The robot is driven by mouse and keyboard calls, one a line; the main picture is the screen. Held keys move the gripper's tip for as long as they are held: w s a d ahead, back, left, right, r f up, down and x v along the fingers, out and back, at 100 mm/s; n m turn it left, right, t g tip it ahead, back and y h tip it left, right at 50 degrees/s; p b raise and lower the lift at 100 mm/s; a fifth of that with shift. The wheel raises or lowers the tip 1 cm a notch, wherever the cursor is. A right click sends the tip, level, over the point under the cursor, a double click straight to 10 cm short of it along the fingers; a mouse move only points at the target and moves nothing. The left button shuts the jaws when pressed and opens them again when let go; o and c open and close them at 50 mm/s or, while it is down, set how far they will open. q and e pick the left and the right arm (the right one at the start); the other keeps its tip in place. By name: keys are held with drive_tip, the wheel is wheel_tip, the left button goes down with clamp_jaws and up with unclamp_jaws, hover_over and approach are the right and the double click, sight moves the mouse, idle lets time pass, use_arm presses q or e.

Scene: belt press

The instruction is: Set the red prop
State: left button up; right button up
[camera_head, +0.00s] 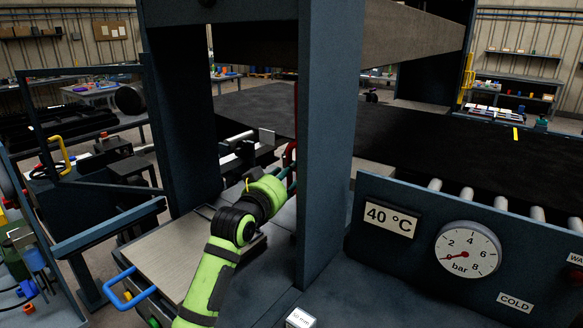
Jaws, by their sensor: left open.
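A red part (289,154), which looks like the red prop, shows just left of the near blue post of the press. The post hides its right side, so I cannot tell whether it stands or hangs. A thin red strip also shows higher along the post's edge; I cannot tell if it is the same piece. My left arm comes up from the bottom, green and black. My left gripper (286,172) is open at the red part, partly hidden by my wrist and the post. I cannot tell whether they touch. My right gripper is not in view.
The blue post (326,140) stands close right of my left wrist. A dark belt (430,145) runs through the press. A panel at right has a gauge (467,249) near 0 bar and a 40 °C sign (391,217). A grey plate with a blue handle (131,290) lies at lower left.

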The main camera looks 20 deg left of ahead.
use_arm(q)
drive_tip(key=w, duration=0.2)
drive_tip(key=shift+w+d+f, duration=0.1)
drive_tip(key=shift+w+d, duration=0.1)
drive_tip(key=shift+w, duration=0.15)
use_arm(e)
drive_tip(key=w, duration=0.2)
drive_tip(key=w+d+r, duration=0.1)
